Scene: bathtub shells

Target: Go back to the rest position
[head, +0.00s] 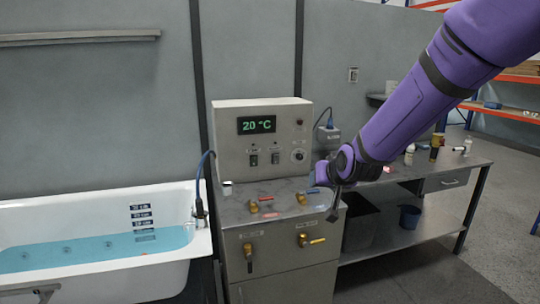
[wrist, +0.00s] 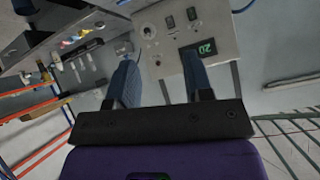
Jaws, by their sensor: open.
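My gripper (head: 324,180) is at the end of my purple arm, which reaches in from the upper right in the head view. It hangs in front of the right side of the control cabinet (head: 280,276), near its valves. In the wrist view, the two blue fingers of my gripper (wrist: 160,68) stand apart with nothing between them. The control panel (head: 228,152) reads 20 °C on its green display (head: 257,125). The panel also shows beyond the fingers in the wrist view (wrist: 222,22).
A white bathtub (head: 190,258) with blue water (head: 95,252) stands at the left. Several yellow valves with red and blue handles sit on the cabinet. A metal workbench (head: 425,174) with bottles (head: 409,155) and a blue bucket (head: 410,216) stands at the right. Floor (head: 465,275) is clear at front right.

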